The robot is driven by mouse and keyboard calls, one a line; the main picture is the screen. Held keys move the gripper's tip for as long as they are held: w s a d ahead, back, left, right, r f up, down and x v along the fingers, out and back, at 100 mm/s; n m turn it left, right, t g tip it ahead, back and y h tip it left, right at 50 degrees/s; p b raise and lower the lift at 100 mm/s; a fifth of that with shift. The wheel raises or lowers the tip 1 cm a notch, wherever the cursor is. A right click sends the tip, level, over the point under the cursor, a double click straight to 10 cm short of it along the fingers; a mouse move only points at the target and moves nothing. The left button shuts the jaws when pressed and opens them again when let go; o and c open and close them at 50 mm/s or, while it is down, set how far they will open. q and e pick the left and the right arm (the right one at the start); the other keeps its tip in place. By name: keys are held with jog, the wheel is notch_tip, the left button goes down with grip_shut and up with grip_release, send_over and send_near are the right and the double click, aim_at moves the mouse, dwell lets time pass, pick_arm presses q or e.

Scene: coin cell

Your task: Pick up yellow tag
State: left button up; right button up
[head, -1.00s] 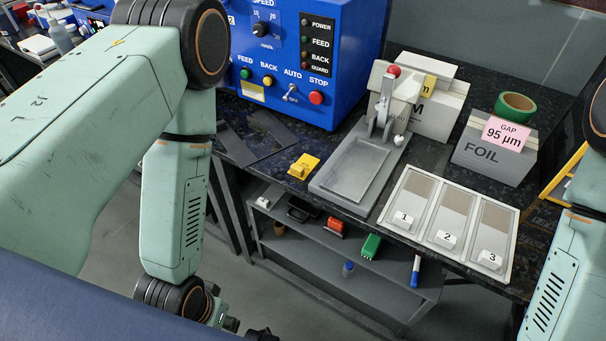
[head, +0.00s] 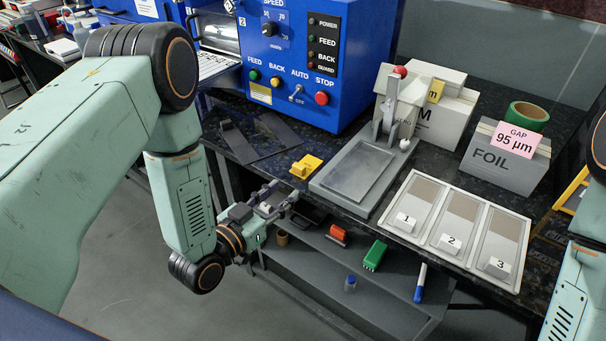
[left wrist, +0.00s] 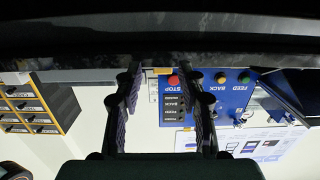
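A small yellow tag (head: 306,166) lies at the front edge of the dark speckled bench, left of a grey metal press plate. Another yellow tag with dark marking (head: 436,91) shows on a white box behind the press; I cannot tell which one the task names. My left gripper (head: 280,198) is below and slightly left of the front-edge tag, apart from it, by the bench edge. In the left wrist view its two fingers (left wrist: 166,95) are spread with nothing held. A small yellow patch (left wrist: 159,71) shows between the fingertips, partly cut by the bench edge. My right gripper is out of view.
The blue machine (head: 320,60) stands behind the bench edge. The press (head: 362,165), a tray with numbered sections (head: 455,228) and a FOIL box (head: 500,165) are to the right. A lower shelf (head: 330,275) below holds several small items, including a green block (head: 375,254).

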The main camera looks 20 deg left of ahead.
aim_at(297, 170)
pick_arm(q)
jog(key=shift+w+d+r+t, duration=0.15)
jog(key=shift+w+r+t, duration=0.4)
jog(key=shift+r, duration=0.3)
jog(key=shift+w+d, duration=0.1)
jog(key=shift+w, duration=0.35)
jog(key=shift+b+x, duration=0.85)
jog(key=shift+x, duration=2.35)
jog(key=shift+r, duration=0.1)
jog(key=shift+c, duration=0.5)
jog(key=shift+s, duration=0.1)
jog(key=c, duration=0.5)
